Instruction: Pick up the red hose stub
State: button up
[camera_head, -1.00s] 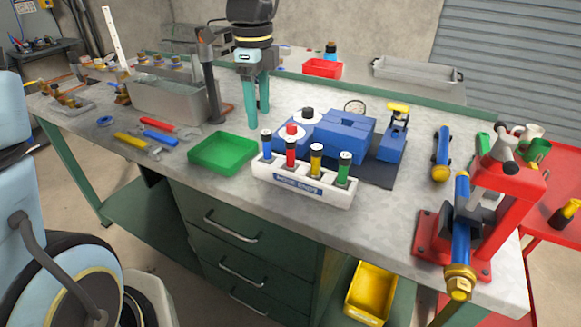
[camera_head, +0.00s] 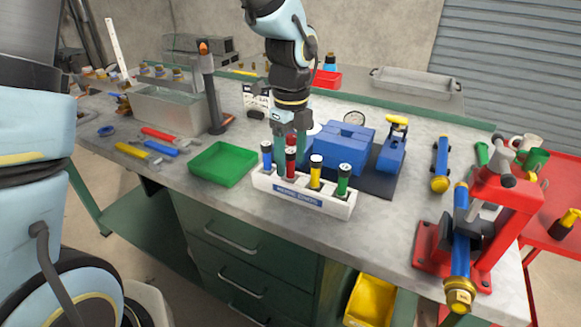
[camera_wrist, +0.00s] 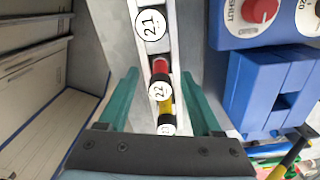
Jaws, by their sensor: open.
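The red hose stub (camera_head: 290,165) stands upright in the white rack (camera_head: 325,207), between the blue stub (camera_head: 266,158) and the yellow stub (camera_head: 316,172); a green stub (camera_head: 343,180) stands at the right end. My gripper (camera_head: 289,152) is open and points down at the rack, its teal fingers close behind or around the top of the red stub. In the wrist view, the red stub (camera_wrist: 160,68), with a white cap marked 22, lies between my spread fingers (camera_wrist: 160,78). The yellow stub (camera_wrist: 166,107) also shows between them. Contact cannot be told.
A green tray (camera_head: 222,178) is left of the rack. Blue blocks (camera_head: 343,150) and a small blue vise (camera_head: 391,150) stand behind and right. A red press (camera_head: 505,210) stands at the bench's right end. Loose tools (camera_head: 150,145) lie at left.

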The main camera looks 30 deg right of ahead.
jog(key=shift+f, duration=0.95)
grip_shut()
